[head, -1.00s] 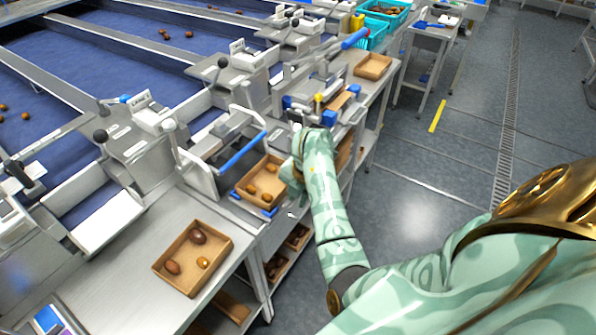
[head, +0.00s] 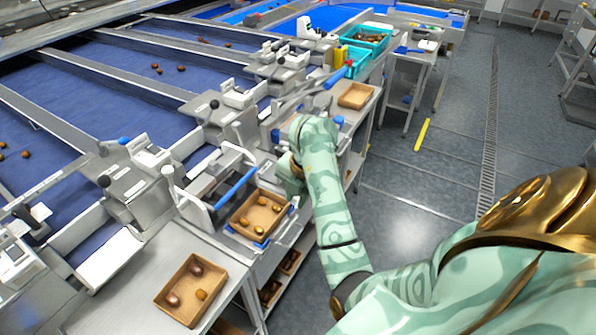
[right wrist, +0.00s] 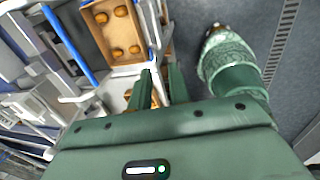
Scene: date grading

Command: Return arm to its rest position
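My right arm (head: 322,185), pale green with a darker pattern, reaches from the lower right toward the bench. Its gripper (head: 289,172) is beside the far end of a brown tray (head: 237,224) that holds several dates, and its fingertips are hard to make out in the head view. In the right wrist view, the two dark green fingers of the right gripper (right wrist: 160,75) stand apart with nothing held between them. A brown tray (right wrist: 92,38) with several dates lies beyond them in that view. My left gripper is not in view.
A nearer tray (head: 218,293) with dates sits on the bench front. A farther tray (head: 357,95) and a turquoise crate (head: 369,43) stand along the bench. Metal levers and a blue-handled frame (head: 236,188) rise beside the arm. The grey floor (head: 400,205) to the right is clear.

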